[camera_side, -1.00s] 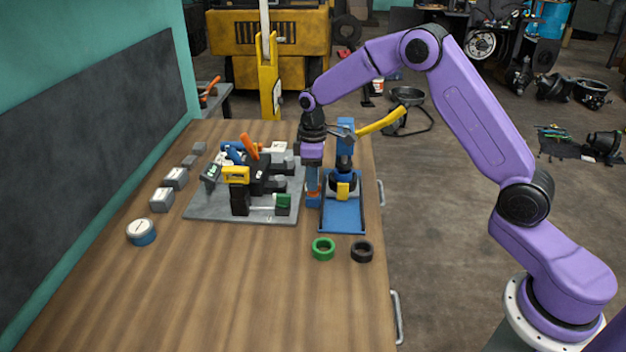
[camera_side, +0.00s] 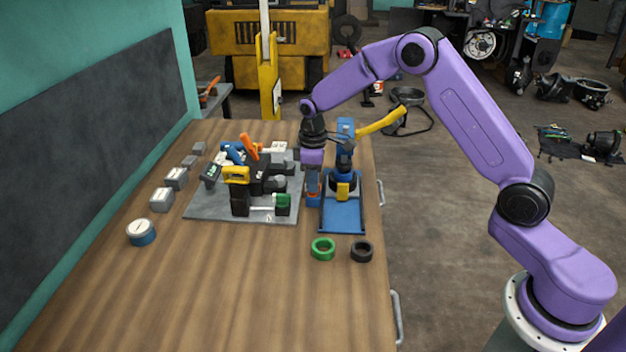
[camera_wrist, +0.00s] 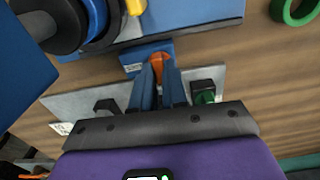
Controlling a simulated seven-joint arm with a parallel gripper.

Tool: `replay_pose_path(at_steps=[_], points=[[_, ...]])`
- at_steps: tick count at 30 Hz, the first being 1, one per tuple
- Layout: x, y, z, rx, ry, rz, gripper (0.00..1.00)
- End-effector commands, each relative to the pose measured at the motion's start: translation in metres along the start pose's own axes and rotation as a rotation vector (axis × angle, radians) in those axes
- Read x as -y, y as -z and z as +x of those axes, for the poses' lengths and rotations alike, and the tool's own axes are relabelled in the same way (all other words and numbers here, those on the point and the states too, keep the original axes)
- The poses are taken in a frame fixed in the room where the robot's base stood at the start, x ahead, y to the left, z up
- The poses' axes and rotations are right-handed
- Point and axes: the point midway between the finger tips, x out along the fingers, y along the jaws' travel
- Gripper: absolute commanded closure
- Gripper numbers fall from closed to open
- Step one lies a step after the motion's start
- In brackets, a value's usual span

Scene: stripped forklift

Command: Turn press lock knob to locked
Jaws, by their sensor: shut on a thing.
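The blue arbor press (camera_side: 342,215) with a yellow lever (camera_side: 381,121) stands at the right side of the bench. The orange press lock knob (camera_wrist: 160,58) sits on a small blue block (camera_wrist: 130,62) with a white label, at the press's left side in the side view. My gripper (camera_wrist: 158,66) has its blue fingers shut on the knob, hiding part of it. The label's writing is too small to read.
A grey plate (camera_side: 215,211) with several fixtures and tools lies left of the press. A green ring (camera_side: 323,249) and a black ring (camera_side: 361,251) lie in front. A round blue-and-white gauge (camera_side: 141,232) sits at left. The bench front is clear.

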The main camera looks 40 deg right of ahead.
Motion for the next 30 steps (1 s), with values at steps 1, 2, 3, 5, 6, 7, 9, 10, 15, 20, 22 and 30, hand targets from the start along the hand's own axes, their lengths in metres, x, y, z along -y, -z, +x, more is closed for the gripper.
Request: replay_pose_path(at_steps=[1,2,3,5,6,7,9,10,15,20,22,30], points=[[-0.0001,0.0003,-0.0006,-0.001,-0.001,0.016,1.0],[-0.0001,0.0004,-0.0006,-0.001,-0.001,0.029,1.0],[-0.0001,0.0005,-0.0007,-0.001,0.0,0.047,1.0],[0.0,0.0006,-0.0007,-0.002,0.0,0.082,1.0],[0.0002,0.0008,-0.0007,-0.002,0.0,0.109,1.0],[0.0001,0.0007,-0.0007,-0.002,0.0,0.13,1.0],[0.0003,0.0009,-0.0007,-0.002,0.0,0.187,1.0],[0.0002,0.0009,-0.0007,-0.003,0.0,0.214,1.0],[0.0001,0.001,-0.0007,-0.003,0.0,0.373,1.0],[0.0002,0.0007,-0.0005,-0.002,0.001,0.526,1.0],[0.0003,0.0009,-0.0005,-0.002,0.001,0.592,1.0],[0.0,0.001,-0.0008,-0.003,0.001,0.848,1.0]])
